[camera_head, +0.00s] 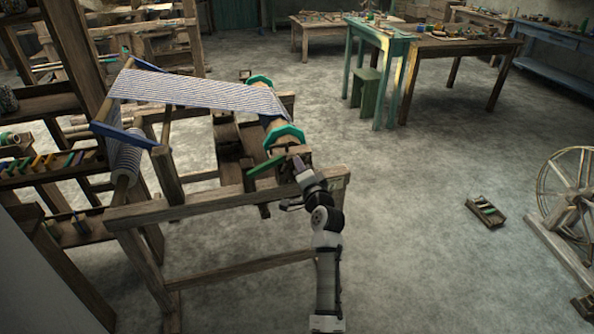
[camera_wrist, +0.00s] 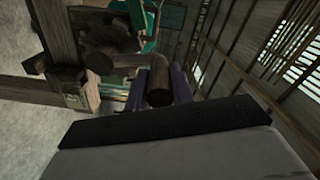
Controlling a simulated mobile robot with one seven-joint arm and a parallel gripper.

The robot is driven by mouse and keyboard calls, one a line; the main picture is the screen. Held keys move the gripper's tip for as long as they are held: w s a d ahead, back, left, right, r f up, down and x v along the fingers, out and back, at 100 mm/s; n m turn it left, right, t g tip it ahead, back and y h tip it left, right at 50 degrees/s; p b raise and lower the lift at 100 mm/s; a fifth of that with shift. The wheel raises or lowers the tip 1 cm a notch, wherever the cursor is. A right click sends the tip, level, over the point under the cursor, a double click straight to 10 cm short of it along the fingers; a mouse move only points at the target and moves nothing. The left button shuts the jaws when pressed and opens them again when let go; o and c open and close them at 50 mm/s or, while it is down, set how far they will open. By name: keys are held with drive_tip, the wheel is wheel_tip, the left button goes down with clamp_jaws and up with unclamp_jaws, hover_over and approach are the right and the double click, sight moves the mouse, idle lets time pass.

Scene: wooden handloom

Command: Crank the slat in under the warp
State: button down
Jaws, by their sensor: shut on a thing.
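The striped blue-and-white warp (camera_head: 200,92) stretches across the wooden loom to a roller with teal end flanges (camera_head: 284,136). A narrow green bar (camera_head: 266,165), possibly the slat, sticks out beside the near flange, left of my gripper; its far end is hidden. My gripper (camera_head: 297,172) is at the near end of the roller. In the wrist view, my gripper (camera_wrist: 160,86) is shut on a round wooden handle (camera_wrist: 158,78), with one dark finger on each side. The handle appears to be the crank's; most of the crank is hidden in the head view.
The loom's wooden frame (camera_head: 210,205) stands just left of my arm. Shelves with coloured spools line the left edge. A small crate (camera_head: 486,211) and a spinning wheel (camera_head: 570,195) are at the right. The floor between is clear.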

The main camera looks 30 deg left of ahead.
drive_tip(key=shift+w+d+r+m, duration=0.35)
drive_tip(key=shift+w+d+m, duration=0.4)
drive_tip(key=shift+w, duration=0.1)
drive_tip(key=shift+w+d, duration=0.2)
drive_tip(key=c, duration=1.2)
unclamp_jaws()
drive_tip(key=shift+f, duration=0.15)
drive_tip(key=shift+s+a, duration=0.1)
drive_tip(key=shift+s+f, duration=0.1)
